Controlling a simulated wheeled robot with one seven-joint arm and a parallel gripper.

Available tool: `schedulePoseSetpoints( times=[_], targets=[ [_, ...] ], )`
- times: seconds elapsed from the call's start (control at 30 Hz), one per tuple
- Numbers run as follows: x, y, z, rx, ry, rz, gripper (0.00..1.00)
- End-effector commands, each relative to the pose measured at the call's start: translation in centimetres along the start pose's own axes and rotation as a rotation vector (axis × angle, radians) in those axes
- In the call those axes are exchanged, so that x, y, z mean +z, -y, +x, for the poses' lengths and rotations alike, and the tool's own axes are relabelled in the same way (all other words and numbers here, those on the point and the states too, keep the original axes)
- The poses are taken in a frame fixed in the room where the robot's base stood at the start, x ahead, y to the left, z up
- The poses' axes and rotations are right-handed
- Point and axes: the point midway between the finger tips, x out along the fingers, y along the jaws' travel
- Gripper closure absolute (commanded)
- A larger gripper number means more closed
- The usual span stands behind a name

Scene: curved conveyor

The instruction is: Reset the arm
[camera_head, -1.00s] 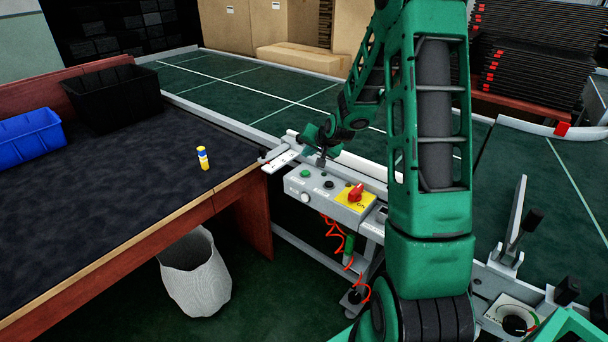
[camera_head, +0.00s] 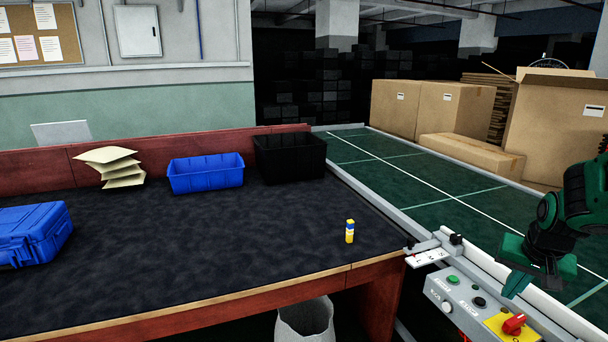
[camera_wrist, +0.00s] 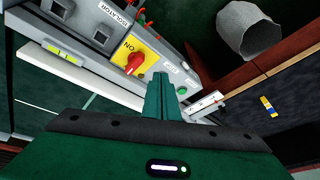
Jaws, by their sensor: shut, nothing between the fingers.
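My gripper (camera_head: 519,281) is at the right of the head view, above and beside the grey control box (camera_head: 466,302) on the conveyor's edge. In the wrist view its green fingers (camera_wrist: 161,97) are together with nothing between them. The box carries a red knob (camera_head: 514,324) on a yellow plate, plus green, black and white buttons. In the wrist view the red knob (camera_wrist: 136,63) lies just left of the fingertips. No contact between the fingers and the box can be made out.
A waste bin (camera_head: 305,320) stands below. Cardboard boxes (camera_head: 455,108) stand behind the conveyor.

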Motion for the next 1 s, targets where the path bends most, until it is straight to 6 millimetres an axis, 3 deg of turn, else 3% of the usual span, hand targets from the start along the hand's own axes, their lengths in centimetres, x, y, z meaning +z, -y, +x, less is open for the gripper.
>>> schedulePoseSetpoints(
  times=[0.03, 0.2, 0.4, 0.5, 0.67, 1.0],
  targets=[
    [1.7, -0.9, -1.6, 0.016, 0.024, -0.01, 1.0],
    [7.9, -3.9, -5.8, 0.062, 0.14, -0.04, 1.0],
    [14.9, -6.6, -9.5, 0.077, 0.272, -0.059, 1.0],
    [17.3, -7.4, -10.6, 0.074, 0.319, -0.065, 1.0],
    [19.2, -7.8, -11.4, 0.07, 0.358, -0.07, 1.0],
    [19.3, -7.9, -11.5, 0.07, 0.362, -0.07, 1.0]
  ],
)
